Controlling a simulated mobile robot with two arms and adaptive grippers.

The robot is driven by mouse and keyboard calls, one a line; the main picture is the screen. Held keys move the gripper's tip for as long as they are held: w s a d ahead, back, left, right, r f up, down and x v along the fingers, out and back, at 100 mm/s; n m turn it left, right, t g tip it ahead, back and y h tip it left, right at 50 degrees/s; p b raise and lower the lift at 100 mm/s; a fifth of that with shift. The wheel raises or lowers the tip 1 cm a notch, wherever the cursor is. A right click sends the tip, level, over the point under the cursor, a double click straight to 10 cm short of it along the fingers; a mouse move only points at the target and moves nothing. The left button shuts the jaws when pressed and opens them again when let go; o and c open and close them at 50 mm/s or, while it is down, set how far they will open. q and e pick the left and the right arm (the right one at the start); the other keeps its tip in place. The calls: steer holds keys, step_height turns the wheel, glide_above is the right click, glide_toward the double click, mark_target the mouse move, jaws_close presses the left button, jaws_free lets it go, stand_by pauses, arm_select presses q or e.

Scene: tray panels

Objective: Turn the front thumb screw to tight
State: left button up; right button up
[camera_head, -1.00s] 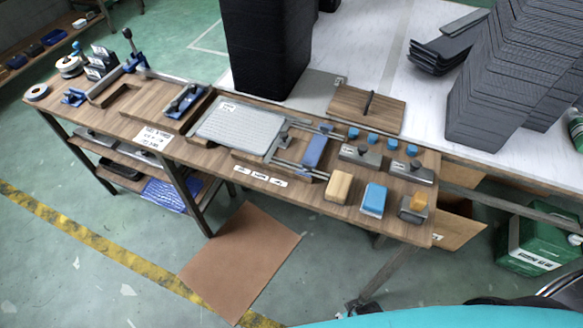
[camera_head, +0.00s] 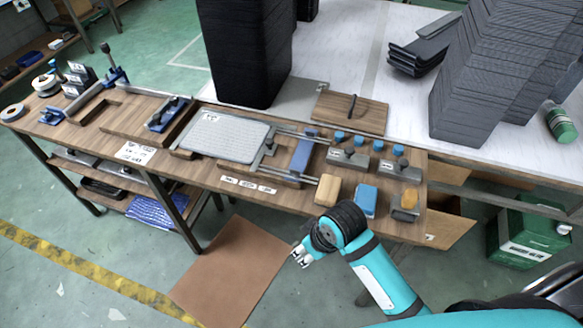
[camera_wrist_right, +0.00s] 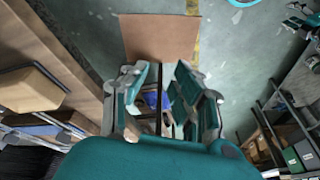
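The fixture on the wooden bench holds a grey tray panel (camera_head: 229,137), with metal rails and a blue bar (camera_head: 302,153) to its right. A small grey fitting (camera_head: 268,144) stands at the panel's right edge. It may be a thumb screw, but it is too small to tell, and I cannot tell its setting. My right gripper (camera_head: 301,255) hangs in front of the bench, over the floor and apart from the fixture. In the right wrist view my right gripper (camera_wrist_right: 160,97) has its fingers spread, with nothing held. My left gripper is not in view.
A tan block (camera_head: 328,190), a blue block (camera_head: 365,200) and an orange-topped block (camera_head: 407,203) stand near the bench's front edge. Grey blocks with knobs stand behind them. Tall black stacks (camera_head: 246,50) stand behind the bench. A brown mat (camera_head: 232,272) lies on the floor.

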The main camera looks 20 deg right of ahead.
steer(key=w+a+r+n, duration=0.3)
steer(key=w+r, duration=0.1)
steer(key=w, duration=0.3)
step_height(320, 180, up, 16)
steer(key=r+n+g+h, duration=0.1)
steer(key=n+g+h, duration=0.1)
steer(key=n+g, duration=0.1)
glide_above(295, 173)
steer(key=f, duration=0.6)
steer(key=f+p, duration=0.1)
steer(key=f, duration=1)
steer(key=shift+w+a+f+p, duration=0.3)
steer(key=shift+w+a+f, duration=0.05)
steer(key=shift+w+a, duration=0.05)
steer(key=shift+c, duration=0.4)
jaws_close()
